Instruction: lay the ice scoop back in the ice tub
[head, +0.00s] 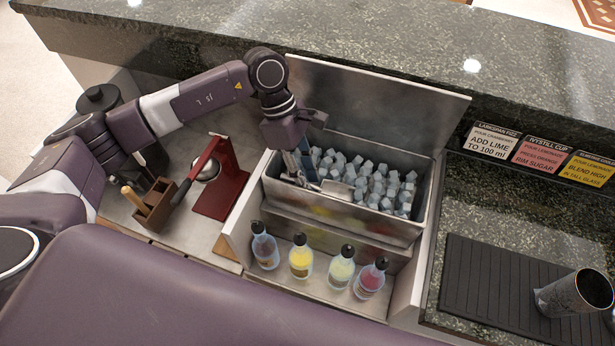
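The ice tub (343,218) is a steel bin filled with pale ice cubes, set in the bar well. The metal ice scoop (338,189) is at the left part of the tub, its bowl over the ice and its handle end toward my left gripper (302,176). My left gripper reaches down into the left end of the tub, its fingers at the scoop's handle end. I cannot tell whether the fingers are closed on the handle or only beside it. My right gripper is not in view.
Several bottles, including a yellow one (301,258), stand in the rail before the tub. A red citrus press (219,180) and wooden caddy (155,205) stand to the left. A shaker tin (575,293) is on the black mat (495,285) at right. A raised steel panel (375,95) backs the tub.

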